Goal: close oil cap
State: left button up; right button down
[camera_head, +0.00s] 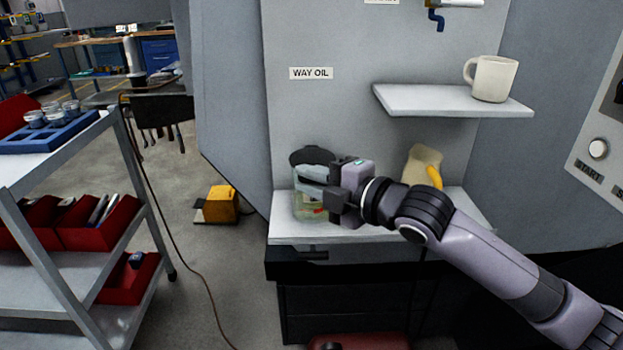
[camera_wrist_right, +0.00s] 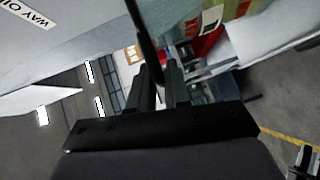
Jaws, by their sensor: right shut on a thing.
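The oil reservoir (camera_head: 306,208) is a translucent, greenish container with a red mark, standing on the lower white shelf under the WAY OIL label. Its dark cap (camera_head: 308,155) shows at the top, just above my gripper fingers. My right gripper (camera_head: 314,182) reaches in from the right in front of the reservoir and hides part of it. In the right wrist view the fingers (camera_wrist_right: 162,85) are close together on the thin dark edge of the cap (camera_wrist_right: 142,30). I cannot tell whether the cap touches the reservoir's rim all round. My left gripper is not in view.
The lower shelf (camera_head: 290,232) also carries a cream jug (camera_head: 420,166) with a yellow part, behind my right arm. An upper shelf (camera_head: 430,100) with a white mug (camera_head: 491,78) is above right. A cart (camera_head: 60,165) stands at the left.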

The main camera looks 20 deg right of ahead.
jog(key=c, duration=1.3)
grip_release()
jog(key=shift+f, duration=0.45)
jog(key=shift+r, duration=0.1)
jog(key=shift+d, duration=0.1)
jog(key=shift+v, duration=3.55)
